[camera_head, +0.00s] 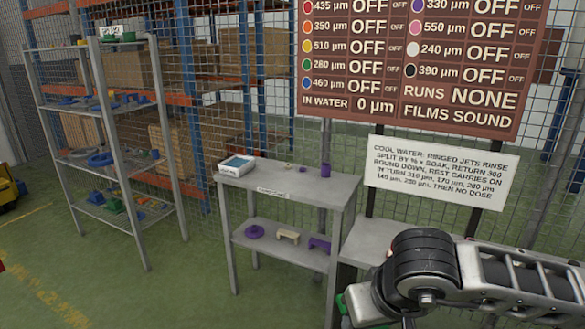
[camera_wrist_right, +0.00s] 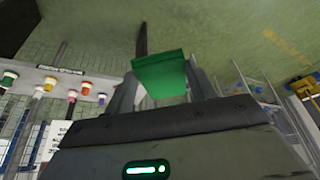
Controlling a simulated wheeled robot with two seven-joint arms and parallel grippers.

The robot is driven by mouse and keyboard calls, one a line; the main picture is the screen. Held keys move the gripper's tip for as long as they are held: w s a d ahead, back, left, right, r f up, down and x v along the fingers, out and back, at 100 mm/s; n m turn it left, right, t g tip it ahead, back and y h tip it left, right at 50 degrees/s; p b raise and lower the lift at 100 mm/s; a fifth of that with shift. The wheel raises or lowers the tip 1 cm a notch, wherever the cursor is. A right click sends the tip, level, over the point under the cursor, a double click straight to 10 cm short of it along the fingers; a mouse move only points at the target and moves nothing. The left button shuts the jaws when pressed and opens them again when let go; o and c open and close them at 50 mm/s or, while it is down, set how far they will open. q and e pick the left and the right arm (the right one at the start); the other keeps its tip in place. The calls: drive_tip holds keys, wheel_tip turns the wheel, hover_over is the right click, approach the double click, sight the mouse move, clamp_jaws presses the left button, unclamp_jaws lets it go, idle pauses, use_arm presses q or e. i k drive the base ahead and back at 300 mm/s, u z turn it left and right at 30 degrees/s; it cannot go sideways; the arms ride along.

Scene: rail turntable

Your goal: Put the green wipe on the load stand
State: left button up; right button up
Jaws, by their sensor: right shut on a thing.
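The green wipe (camera_wrist_right: 160,76) is a small flat green piece in the right wrist view. My right gripper (camera_wrist_right: 163,84) is shut on it, with a finger on each side. In the head view my right arm comes in from the right, and a bit of green (camera_head: 340,304) shows beside it at the bottom edge. A grey two-level stand (camera_head: 290,184) with a small front label (camera_head: 273,191) stands left of my right arm; the label is too small to read, so I cannot tell if it is the load stand. My left gripper is in neither view.
A metal rack (camera_head: 150,150) stands at the left. Green floor (camera_head: 190,285) is clear in front.

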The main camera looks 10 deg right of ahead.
sight(328, 191)
drive_tip(key=i, duration=1.5)
drive_tip(key=z, duration=0.35)
